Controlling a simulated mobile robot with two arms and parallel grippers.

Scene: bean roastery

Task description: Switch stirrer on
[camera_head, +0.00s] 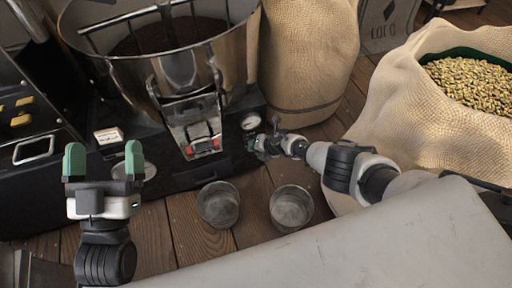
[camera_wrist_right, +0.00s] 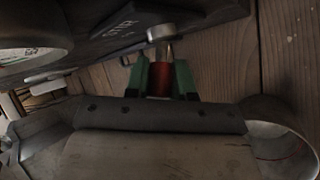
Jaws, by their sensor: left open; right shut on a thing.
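The stirrer switch (camera_wrist_right: 158,82) has a red part between the green fingers of my right gripper (camera_wrist_right: 161,70) in the right wrist view, with a metal stem and round silver collar beyond it. A label reading like STIR (camera_wrist_right: 118,29) is on the dark panel beside it. My right gripper is shut on the red part. In the head view the right gripper (camera_head: 253,144) is at the front right of the roaster's base, below the dial, and hides the switch. My left gripper (camera_head: 105,158) is open and empty in front of the roaster base at the left.
The roaster's steel drum (camera_head: 235,60) stands behind, with a chute at its front. Two metal cups (camera_head: 218,204) stand on the wooden floor. A pale surface (camera_head: 370,245) fills the lower right. Burlap sacks (camera_head: 310,55) stand behind and right, one open with beans (camera_head: 470,85).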

